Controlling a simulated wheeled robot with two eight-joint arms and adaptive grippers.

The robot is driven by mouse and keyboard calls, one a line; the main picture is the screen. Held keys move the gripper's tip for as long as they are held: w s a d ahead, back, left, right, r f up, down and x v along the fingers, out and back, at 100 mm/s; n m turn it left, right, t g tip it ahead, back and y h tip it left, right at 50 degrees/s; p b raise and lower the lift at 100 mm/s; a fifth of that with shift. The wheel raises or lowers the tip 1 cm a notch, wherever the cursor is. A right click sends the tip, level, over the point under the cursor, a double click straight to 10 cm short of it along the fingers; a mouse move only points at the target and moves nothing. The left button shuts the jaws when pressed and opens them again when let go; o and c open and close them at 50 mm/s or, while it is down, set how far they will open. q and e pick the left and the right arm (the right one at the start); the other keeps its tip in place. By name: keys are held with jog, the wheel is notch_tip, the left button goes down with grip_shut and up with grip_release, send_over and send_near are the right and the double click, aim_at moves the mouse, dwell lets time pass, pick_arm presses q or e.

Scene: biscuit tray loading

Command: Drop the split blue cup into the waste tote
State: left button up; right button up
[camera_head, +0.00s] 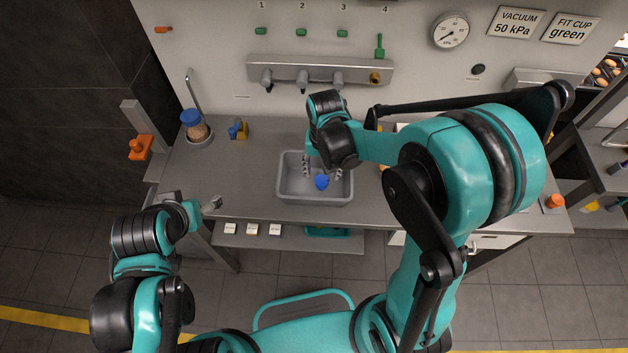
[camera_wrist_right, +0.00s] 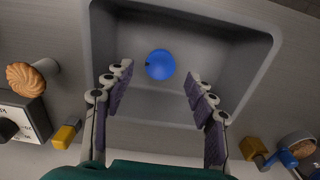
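The blue cup (camera_head: 322,182) is inside the grey waste tote (camera_head: 315,197) on the bench. In the right wrist view the cup (camera_wrist_right: 160,64) shows as a round blue shape with a small dark mark on its left edge, against the bare floor of the tote (camera_wrist_right: 215,120). Whether it rests on that floor is hard to tell. My right gripper (camera_wrist_right: 152,88) is open above the tote, its fingers wide apart on either side of the cup and clear of it. My left gripper (camera_head: 212,203) is at the bench's front left, small, its opening unclear.
A rail with nozzles (camera_head: 303,75) runs along the back panel. A biscuit on a stand (camera_wrist_right: 30,76) shows in the wrist view. The bench's left front is clear.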

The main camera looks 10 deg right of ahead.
notch_tip(320, 180, up, 12)
dwell(0.6)
jog(key=s+d+f+n+t+b, duration=0.3)
jog(key=s+f+t+b, duration=0.4)
jog(key=s, duration=0.3)
jog(key=shift+s+d+n+b, duration=0.15)
jog(key=shift+d+n+b, duration=0.15)
jog(key=shift+d, duration=0.55)
dwell(0.4)
